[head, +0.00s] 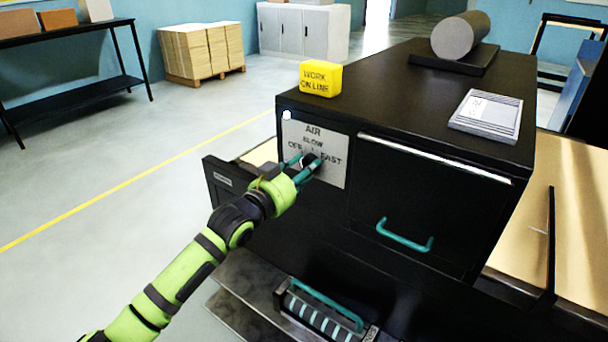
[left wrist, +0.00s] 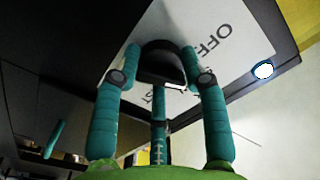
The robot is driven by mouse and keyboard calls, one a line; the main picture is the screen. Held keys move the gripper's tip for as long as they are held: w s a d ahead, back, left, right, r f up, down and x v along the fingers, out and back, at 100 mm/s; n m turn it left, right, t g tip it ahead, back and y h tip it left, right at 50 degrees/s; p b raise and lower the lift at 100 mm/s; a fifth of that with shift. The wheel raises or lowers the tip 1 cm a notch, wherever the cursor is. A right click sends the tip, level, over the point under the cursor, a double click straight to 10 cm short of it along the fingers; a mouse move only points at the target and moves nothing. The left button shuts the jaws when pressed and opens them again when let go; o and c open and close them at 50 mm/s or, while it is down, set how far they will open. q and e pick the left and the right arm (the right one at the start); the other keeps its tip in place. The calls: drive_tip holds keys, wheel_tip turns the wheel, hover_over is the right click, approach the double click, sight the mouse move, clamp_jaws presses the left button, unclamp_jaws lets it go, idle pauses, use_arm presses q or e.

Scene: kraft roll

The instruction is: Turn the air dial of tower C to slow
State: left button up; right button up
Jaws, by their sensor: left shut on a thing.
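The air dial (head: 312,160) is a dark knob on a white plate (head: 333,170) on the front of the black cabinet. The plate reads AIR, with SLOW above, OFF at left and FAST at right, partly covered. My left gripper (head: 303,168) is shut on the dial, its teal fingers around it. In the left wrist view the dial (left wrist: 160,62) sits between the fingers (left wrist: 160,85), close to the plate (left wrist: 222,40). Which word the dial points at cannot be told. No tower letter is readable. My right gripper is not in view.
A yellow WORK ON LINE block (head: 320,79), a grey roll (head: 460,36) and a stack of sheets (head: 487,115) are on the cabinet top (head: 405,98). A black door with a teal handle (head: 404,236) is right of the plate. Open floor (head: 100,190) lies left.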

use_arm(q)
drive_tip(key=shift+a+f+m, duration=0.1)
drive_tip(key=shift+f+m, duration=0.2)
drive_tip(key=shift+m, duration=0.65)
drive_tip(key=shift+a+f+m, duration=0.1)
drive_tip(key=shift+f+m, duration=0.2)
drive_tip(key=shift+m, duration=0.65)
drive_tip(key=o, duration=1.1)
drive_tip(key=shift+w+r, duration=0.1)
drive_tip(key=shift+o, duration=0.2)
drive_tip(key=shift+w+a+r, duration=0.1)
drive_tip(key=shift+r, duration=0.15)
